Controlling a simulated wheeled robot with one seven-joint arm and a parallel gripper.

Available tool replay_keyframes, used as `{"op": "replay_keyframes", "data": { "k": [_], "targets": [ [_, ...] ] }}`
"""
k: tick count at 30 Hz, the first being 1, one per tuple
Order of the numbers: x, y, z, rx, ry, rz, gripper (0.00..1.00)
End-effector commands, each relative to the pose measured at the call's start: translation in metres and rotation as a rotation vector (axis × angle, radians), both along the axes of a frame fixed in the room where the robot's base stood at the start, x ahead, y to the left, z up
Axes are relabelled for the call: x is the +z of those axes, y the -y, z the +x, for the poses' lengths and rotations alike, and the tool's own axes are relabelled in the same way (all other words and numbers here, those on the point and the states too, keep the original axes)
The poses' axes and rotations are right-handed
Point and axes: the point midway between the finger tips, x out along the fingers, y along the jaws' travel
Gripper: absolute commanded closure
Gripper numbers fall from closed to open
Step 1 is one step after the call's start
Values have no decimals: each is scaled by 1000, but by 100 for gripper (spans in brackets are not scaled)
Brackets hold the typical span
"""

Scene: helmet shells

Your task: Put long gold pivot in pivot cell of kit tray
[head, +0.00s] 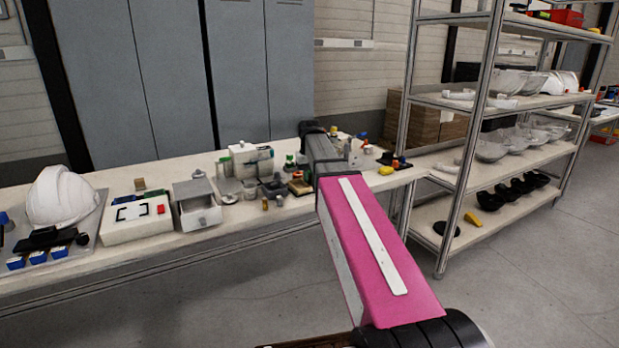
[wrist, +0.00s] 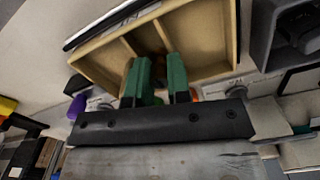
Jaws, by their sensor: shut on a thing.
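The kit tray (wrist: 237,38) is a tan, walled tray with dividers, seen from above in the wrist view. It also shows in the head view as a small tan box (head: 300,187) beside my arm. My gripper (wrist: 157,64) has two green fingers, which reach over the tray near a divider. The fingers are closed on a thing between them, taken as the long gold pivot. The pivot itself is hidden by the fingers, and I cannot tell its tilt or whether it touches the tray. In the head view my arm hides the gripper.
A dark grey bin (wrist: 262,40) stands right of the tray in the wrist view. A purple thing (wrist: 77,107) lies to the left. The bench holds a white helmet (head: 62,197), a white box (head: 137,219) and several small parts. A metal shelf rack (head: 462,140) stands right of the bench.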

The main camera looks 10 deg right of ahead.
Motion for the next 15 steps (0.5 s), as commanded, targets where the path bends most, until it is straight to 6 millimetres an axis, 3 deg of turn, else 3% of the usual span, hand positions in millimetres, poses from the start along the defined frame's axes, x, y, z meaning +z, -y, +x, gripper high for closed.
{"op": "replay_keyframes", "data": {
  "k": [15],
  "targets": [
    [-16,0,-2,0,-4,0,100]
  ]
}}
